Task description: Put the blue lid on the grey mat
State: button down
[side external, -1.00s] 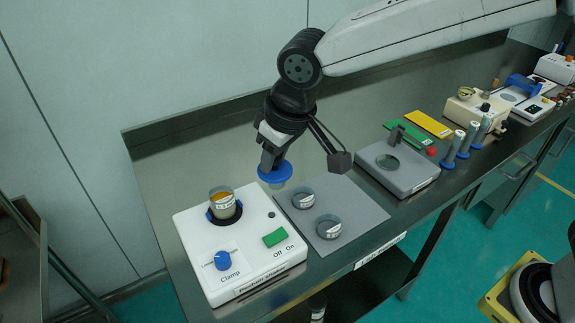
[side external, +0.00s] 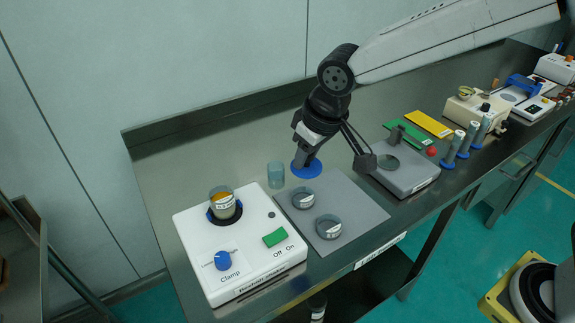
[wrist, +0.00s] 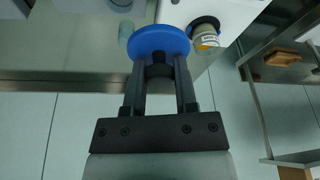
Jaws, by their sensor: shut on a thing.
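The blue lid (side external: 307,169) is held between the fingers of my gripper (side external: 303,156). In the wrist view the blue lid (wrist: 160,40) sits across the fingertips of my gripper (wrist: 160,72). In the side view the lid appears at the back edge of the grey mat (side external: 355,205); whether it touches the mat or hangs above it I cannot tell.
A translucent blue-grey jar (side external: 276,175) stands left of the lid. The white shaker (side external: 240,265) with an amber-filled container (side external: 222,203) is at front left. A grey device (side external: 405,178) stands right of the mat.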

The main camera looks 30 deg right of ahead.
jog(key=s+d+f+m, duration=0.1)
jog(key=s+d+f, duration=0.1)
jog(key=d, duration=0.6)
jog(key=s+d+f+m+h, duration=0.1)
jog(key=s+d+f+m, duration=0.1)
jog(key=d+f, duration=0.3)
jog(key=s+d, duration=0.1)
jog(key=d, duration=0.2)
jog(key=shift+d, duration=0.3)
jog(key=shift+w+f, duration=0.1)
send_near(331, 183)
jog(key=shift+w+f, duration=0.1)
jog(key=shift+f, duration=0.5)
jog(key=shift+w+a+f, duration=0.1)
jog(key=shift+w+f, duration=0.35)
jog(key=shift+f, duration=0.05)
jog(key=shift+w+f, duration=0.1)
jog(key=shift+w+f, duration=0.1)
jog(key=shift+f, duration=1.6)
